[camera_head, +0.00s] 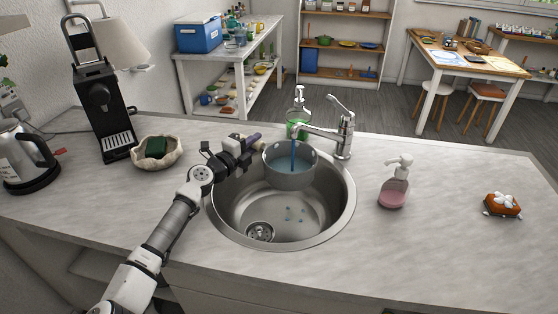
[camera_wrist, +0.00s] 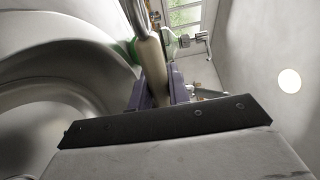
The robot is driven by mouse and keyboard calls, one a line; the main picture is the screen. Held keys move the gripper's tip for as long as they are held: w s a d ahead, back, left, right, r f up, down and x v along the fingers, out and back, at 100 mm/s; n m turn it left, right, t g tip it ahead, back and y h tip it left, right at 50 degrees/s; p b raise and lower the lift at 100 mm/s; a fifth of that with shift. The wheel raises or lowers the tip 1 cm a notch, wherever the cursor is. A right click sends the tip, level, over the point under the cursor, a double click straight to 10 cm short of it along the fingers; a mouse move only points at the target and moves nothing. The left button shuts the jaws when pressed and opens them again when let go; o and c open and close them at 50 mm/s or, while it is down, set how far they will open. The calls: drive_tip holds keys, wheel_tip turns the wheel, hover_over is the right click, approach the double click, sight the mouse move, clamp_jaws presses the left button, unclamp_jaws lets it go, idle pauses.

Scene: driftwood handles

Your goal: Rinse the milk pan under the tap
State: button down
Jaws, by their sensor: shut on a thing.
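The grey milk pan (camera_head: 290,181) hangs over the back of the round steel sink (camera_head: 228,215), held roughly level. A blue stream of water from the chrome tap (camera_head: 343,135) falls into it, and bluish water shows inside. My gripper (camera_head: 252,143) is at the pan's left side, shut on its handle. In the wrist view the pale wooden handle (camera_wrist: 152,57) runs between the purple fingers of my gripper (camera_wrist: 159,90). The pan's bowl is not clearly seen there.
A green soap bottle (camera_head: 299,115) stands behind the sink, close to the pan. A pink soap dispenser (camera_head: 394,185) and a foamy orange sponge (camera_head: 502,205) are to the right. A bowl with a green sponge (camera_head: 157,152), coffee machine (camera_head: 103,110) and kettle (camera_head: 25,160) stand left.

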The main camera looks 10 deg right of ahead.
sight(241, 135)
drive_tip(key=shift+s+a+r, duration=0.15)
drive_tip(key=shift+s+a, duration=0.05)
drive_tip(key=shift+s, duration=0.05)
drive_tip(key=shift+w+d, duration=0.45)
drive_tip(key=shift+w+a, duration=0.1)
drive_tip(key=shift+w+a+b, duration=1.85)
drive_tip(key=shift+a+b, duration=0.15)
drive_tip(key=shift+w+a, duration=0.3)
drive_tip(key=shift+a, duration=0.15)
